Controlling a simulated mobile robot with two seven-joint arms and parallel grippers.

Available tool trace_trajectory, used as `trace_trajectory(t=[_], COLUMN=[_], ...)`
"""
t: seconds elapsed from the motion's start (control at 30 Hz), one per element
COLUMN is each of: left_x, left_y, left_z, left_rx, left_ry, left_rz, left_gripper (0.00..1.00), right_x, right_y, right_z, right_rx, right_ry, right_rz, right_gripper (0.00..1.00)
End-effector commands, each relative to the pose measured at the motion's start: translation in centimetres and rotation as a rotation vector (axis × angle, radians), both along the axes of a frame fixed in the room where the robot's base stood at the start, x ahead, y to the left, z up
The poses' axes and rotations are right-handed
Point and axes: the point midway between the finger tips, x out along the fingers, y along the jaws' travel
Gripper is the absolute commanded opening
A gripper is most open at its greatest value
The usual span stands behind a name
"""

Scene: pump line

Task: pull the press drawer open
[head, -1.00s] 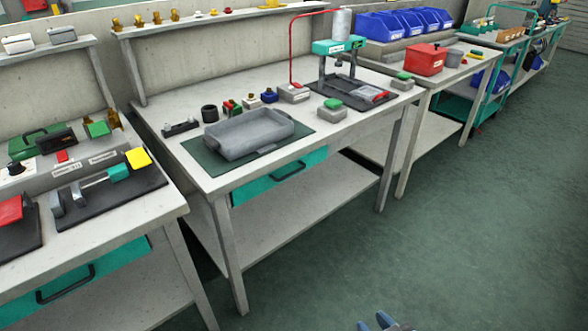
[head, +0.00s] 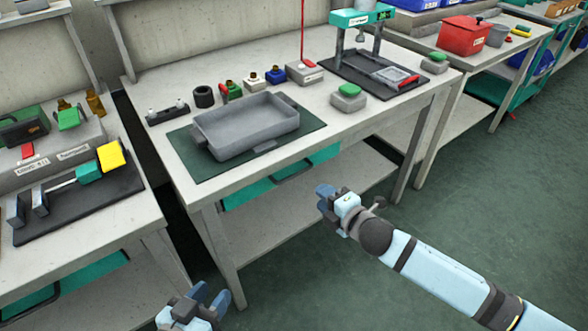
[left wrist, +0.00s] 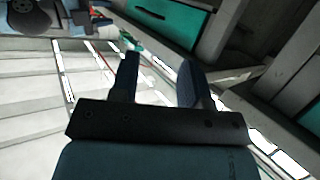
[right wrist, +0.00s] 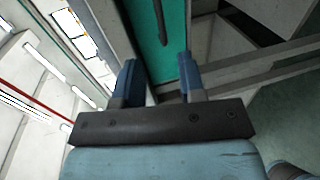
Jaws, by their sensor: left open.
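A teal drawer (head: 245,192) with a dark bar handle (head: 293,174) sits under the middle bench, below the grey tray, and looks closed. The press (head: 362,17) stands at the back of that bench. My right gripper (head: 325,197) is open and empty, in front of the bench and right of the handle. The right wrist view shows a teal front (right wrist: 155,60) and dark handle (right wrist: 161,22) beyond its spread fingers. My left gripper (head: 208,300) is open and empty, low in front of the bench. A teal drawer front (left wrist: 170,20) shows in the left wrist view.
A grey tray (head: 245,128) lies on a green mat near the bench's front edge. A green-button box (head: 348,97) stands to its right. The left bench has another teal drawer (head: 95,275). Open floor (head: 400,235) lies in front of the benches.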

Motion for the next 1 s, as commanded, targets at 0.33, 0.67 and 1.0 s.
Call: trace_trajectory(t=[0.33, 0.67, 1.0], left_x=[0.7, 1.2, 1.2], left_y=[-1.3, -2.5, -2.8], left_z=[2.4, 5.9, 6.8], left_rx=[-0.072, -0.159, -0.182], left_ry=[-0.129, -0.276, -0.309], left_rz=[-0.025, -0.054, -0.059], left_gripper=[0.43, 0.43, 0.43], right_x=[5.0, 9.5, 10.6], right_y=[3.7, 7.0, 7.7], right_z=[-1.5, -2.6, -2.7], right_rx=[0.005, 0.005, 0.005], right_ry=[0.001, 0.003, 0.003], right_rz=[-0.001, -0.001, -0.001], right_gripper=[0.37, 0.37, 0.37])
